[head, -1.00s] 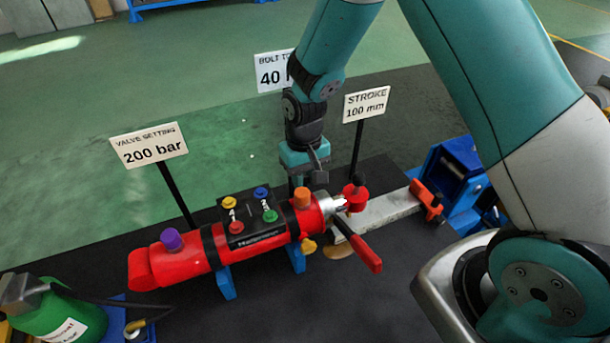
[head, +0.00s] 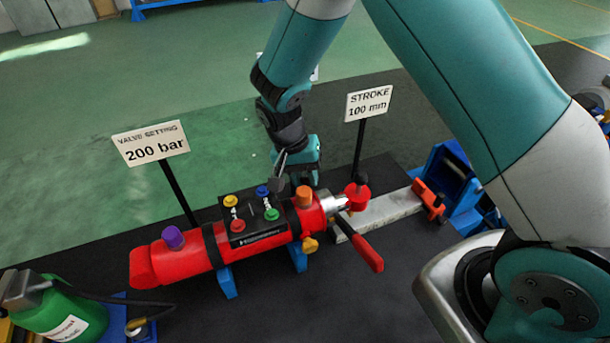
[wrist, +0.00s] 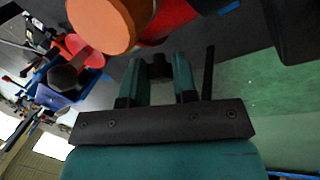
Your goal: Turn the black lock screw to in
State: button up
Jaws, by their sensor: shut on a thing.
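The red cylinder (head: 185,258) lies across blue supports in the head view, with an orange cap (head: 304,196) near its right end. My gripper (head: 303,182) is behind that cap, on the cylinder's far side, and its fingertips are mostly hidden there. In the wrist view my gripper (wrist: 159,66) is shut on a small black part, which looks like the black lock screw (wrist: 160,70). The orange cap (wrist: 103,22) is close beside the fingers. The screw is hidden in the head view, so how far it is turned cannot be told.
A red collar with a black knob (head: 361,180) stands right of the cylinder, above a grey beam (head: 392,208). A red lever (head: 366,250) sticks out in front. Signs on posts, "200 bar" (head: 151,143) and "100 mm" (head: 369,103), stand behind. The green floor behind is open.

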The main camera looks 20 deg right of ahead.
dwell(0.4)
jog(key=o, duration=0.9)
jog(key=shift+r, duration=0.1)
jog(key=b+v, duration=0.3)
jog(key=v, duration=0.9)
jog(key=s+r+n+y, duration=0.2)
jog(key=s+r+n, duration=0.1)
jog(key=s, duration=0.4)
jog(key=s+a+r+n+t+y, duration=0.1)
jog(key=s+r+n+y, duration=0.1)
jog(key=s+n, duration=0.3)
jog(key=s+r+n+y, duration=0.2)
jog(key=s+r+n, duration=0.3)
jog(key=s, duration=0.6)
jog(key=shift+s+a+t+y, duration=0.25)
jog(key=shift+t+y, duration=0.15)
